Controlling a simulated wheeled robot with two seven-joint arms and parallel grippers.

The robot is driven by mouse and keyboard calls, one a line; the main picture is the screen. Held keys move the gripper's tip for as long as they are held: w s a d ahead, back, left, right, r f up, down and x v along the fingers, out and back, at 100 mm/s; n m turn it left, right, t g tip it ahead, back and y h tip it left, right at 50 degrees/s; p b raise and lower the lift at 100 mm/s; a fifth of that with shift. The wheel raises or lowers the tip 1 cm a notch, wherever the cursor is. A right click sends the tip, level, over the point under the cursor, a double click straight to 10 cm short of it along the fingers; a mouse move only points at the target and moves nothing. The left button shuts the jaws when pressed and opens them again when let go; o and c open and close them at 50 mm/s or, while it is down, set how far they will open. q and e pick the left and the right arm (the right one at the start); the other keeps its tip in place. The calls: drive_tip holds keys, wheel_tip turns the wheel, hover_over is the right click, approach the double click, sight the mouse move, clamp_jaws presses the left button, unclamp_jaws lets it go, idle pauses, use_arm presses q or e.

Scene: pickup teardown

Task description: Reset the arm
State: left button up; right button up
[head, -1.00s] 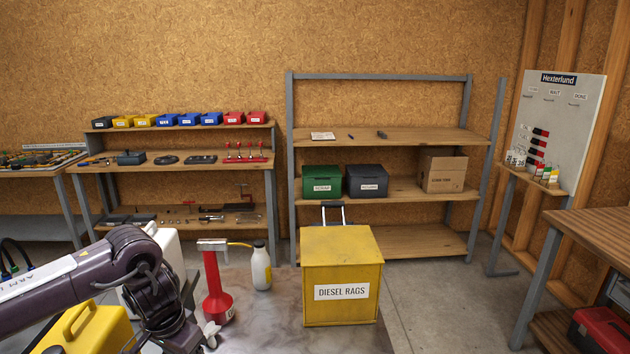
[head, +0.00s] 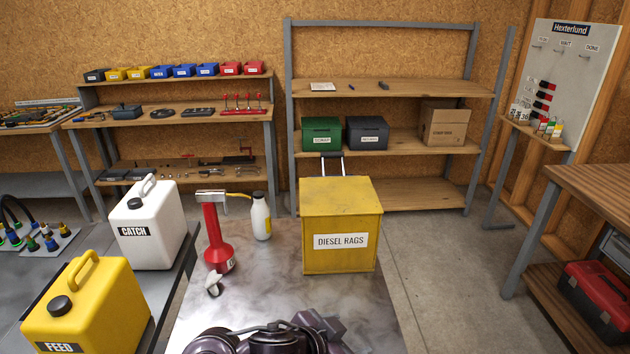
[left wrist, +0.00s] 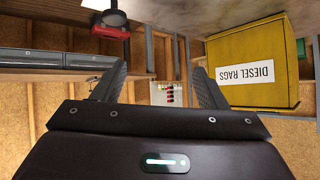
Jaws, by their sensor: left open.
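Part of my left arm (head: 265,342) shows at the bottom centre of the head view, low over the front of the grey metal surface; its fingers cannot be made out there. In the left wrist view my left gripper (left wrist: 160,76) has its two dark fingers spread apart with nothing between them. The yellow DIESEL RAGS bin (head: 340,225) stands beyond the arm in the head view. The bin also shows upside down at the upper right of the left wrist view (left wrist: 265,50), behind the fingers. My right gripper is in neither view.
A red pump can (head: 216,240) and a white bottle (head: 260,215) stand left of the bin. A white CATCH can (head: 150,228) and a yellow FEED can (head: 88,308) stand further left. A red toolbox (head: 596,305) is at the right. The floor right of the bin is clear.

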use_arm(q)
drive_tip(key=s+a+f+n+g+y, duration=0.1)
drive_tip(key=s+a+f+n+y, duration=0.15)
drive_tip(key=s+a, duration=0.4)
drive_tip(key=s+a+f+n+g+y, duration=0.2)
drive_tip(key=s+a+f+n, duration=0.15)
drive_tip(key=a, duration=0.65)
drive_tip(key=s+a+f+n+g+y, duration=0.1)
drive_tip(key=s+a+f+n+y, duration=0.15)
drive_tip(key=s+a, duration=0.45)
wheel_tip(320, 180, down, 32)
drive_tip(key=a+g, duration=0.1)
drive_tip(key=s+a+f, duration=0.2)
drive_tip(key=s+f, duration=0.6)
drive_tip(key=s, duration=0.1)
drive_tip(key=s+a+f+g+b, duration=0.1)
drive_tip(key=s+f, duration=0.8)
drive_tip(key=shift+s+a+b, duration=0.3)
drive_tip(key=shift+s+a, duration=0.1)
